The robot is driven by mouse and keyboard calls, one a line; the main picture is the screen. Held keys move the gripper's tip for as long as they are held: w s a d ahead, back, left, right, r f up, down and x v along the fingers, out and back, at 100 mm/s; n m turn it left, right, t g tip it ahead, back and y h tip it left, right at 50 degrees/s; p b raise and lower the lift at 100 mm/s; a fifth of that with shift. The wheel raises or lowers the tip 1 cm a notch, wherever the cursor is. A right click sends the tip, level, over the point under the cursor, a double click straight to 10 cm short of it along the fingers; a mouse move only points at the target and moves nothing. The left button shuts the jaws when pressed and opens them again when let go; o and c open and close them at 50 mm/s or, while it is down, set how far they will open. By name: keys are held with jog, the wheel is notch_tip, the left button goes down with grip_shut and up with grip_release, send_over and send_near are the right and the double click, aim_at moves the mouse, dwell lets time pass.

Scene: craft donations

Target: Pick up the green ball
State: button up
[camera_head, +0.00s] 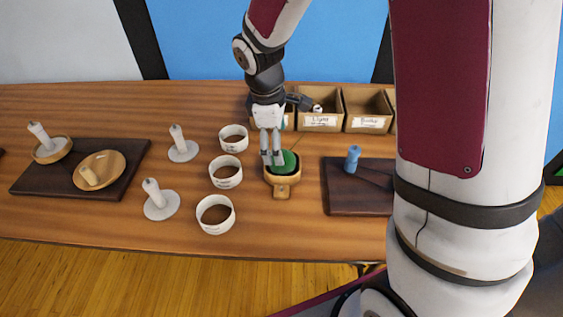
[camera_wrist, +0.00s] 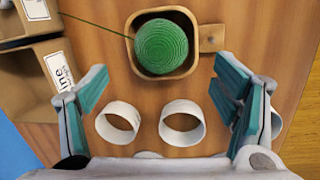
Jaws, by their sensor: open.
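The green ball (camera_wrist: 161,45) looks like wound yarn and sits in a square wooden bowl (camera_wrist: 192,68) with a short handle. A green strand runs from the ball toward the upper left in the wrist view. In the head view the green ball (camera_head: 289,161) shows partly behind my gripper (camera_head: 271,161). My gripper, also in the wrist view (camera_wrist: 165,95), is open, with its teal-padded fingers wide apart and nothing between them but the view down to the table. The ball appears beyond the fingertips in the wrist view.
White rings (camera_head: 225,171) stand left of the bowl. Labelled cardboard boxes (camera_head: 320,121) are behind it. A dark board (camera_head: 345,201) with a blue peg (camera_head: 352,158) lies right. Another dark board (camera_head: 120,185) and white-based pegs (camera_head: 160,205) are farther left. Bare table lies in front.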

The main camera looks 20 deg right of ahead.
jog(key=shift+d+f+b, duration=0.2)
jog(key=shift+f, duration=0.75)
jog(key=shift+d+f+b, duration=0.15)
jog(key=shift+d+f, duration=0.05)
jog(key=shift+f, duration=0.7)
jog(key=shift+d+f+b, duration=0.2)
jog(key=shift+f, duration=0.75)
jog(key=c, duration=1)
